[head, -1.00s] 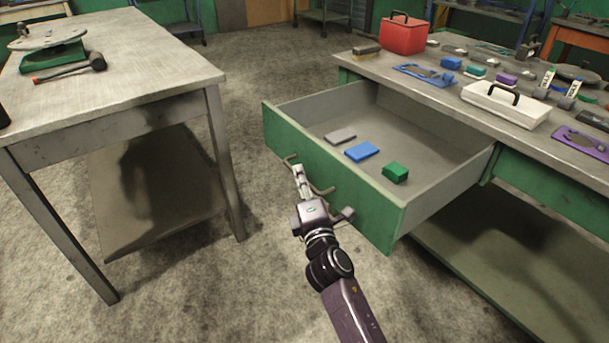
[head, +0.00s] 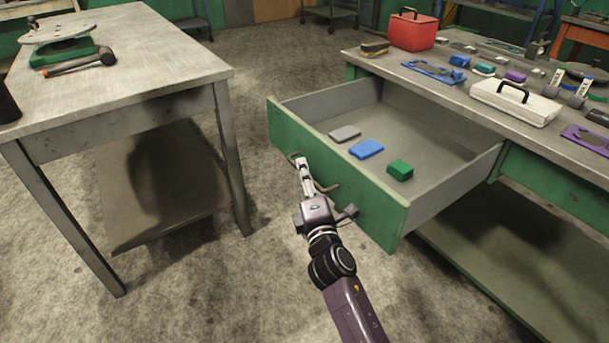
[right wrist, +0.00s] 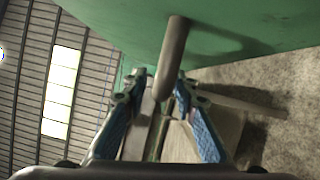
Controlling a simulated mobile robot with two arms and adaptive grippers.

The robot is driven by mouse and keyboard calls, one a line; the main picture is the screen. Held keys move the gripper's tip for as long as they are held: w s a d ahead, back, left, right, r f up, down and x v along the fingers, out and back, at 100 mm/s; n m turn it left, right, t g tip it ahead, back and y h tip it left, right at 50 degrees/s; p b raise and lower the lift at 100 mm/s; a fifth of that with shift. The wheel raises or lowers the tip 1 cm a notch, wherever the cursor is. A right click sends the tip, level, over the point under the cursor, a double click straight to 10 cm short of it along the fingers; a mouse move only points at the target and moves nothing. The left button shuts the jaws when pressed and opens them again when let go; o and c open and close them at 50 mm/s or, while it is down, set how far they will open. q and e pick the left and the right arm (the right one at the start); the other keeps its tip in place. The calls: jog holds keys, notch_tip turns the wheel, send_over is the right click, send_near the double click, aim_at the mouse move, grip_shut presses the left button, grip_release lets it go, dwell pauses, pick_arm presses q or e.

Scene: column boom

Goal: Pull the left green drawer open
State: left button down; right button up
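The left green drawer (head: 345,190) juts far out from under the right-hand workbench in the head view. A grey block (head: 344,134), a blue block (head: 366,150) and a green block (head: 400,170) lie inside it. My right gripper (head: 304,170) is at the bar handle (head: 328,188) on the drawer's front. The green front (right wrist: 240,30) fills the top. My left gripper is not in view.
A metal table (head: 130,75) stands left of the drawer, with floor (head: 255,150) between them. The workbench (head: 450,95) carries a red box (head: 411,31), a white case (head: 515,103) and several tools. A lower shelf (head: 480,255) lies under the bench.

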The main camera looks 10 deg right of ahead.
jog(key=s, duration=1.2)
jog(key=shift+a+f, duration=0.25)
jog(key=shift+f, duration=0.2)
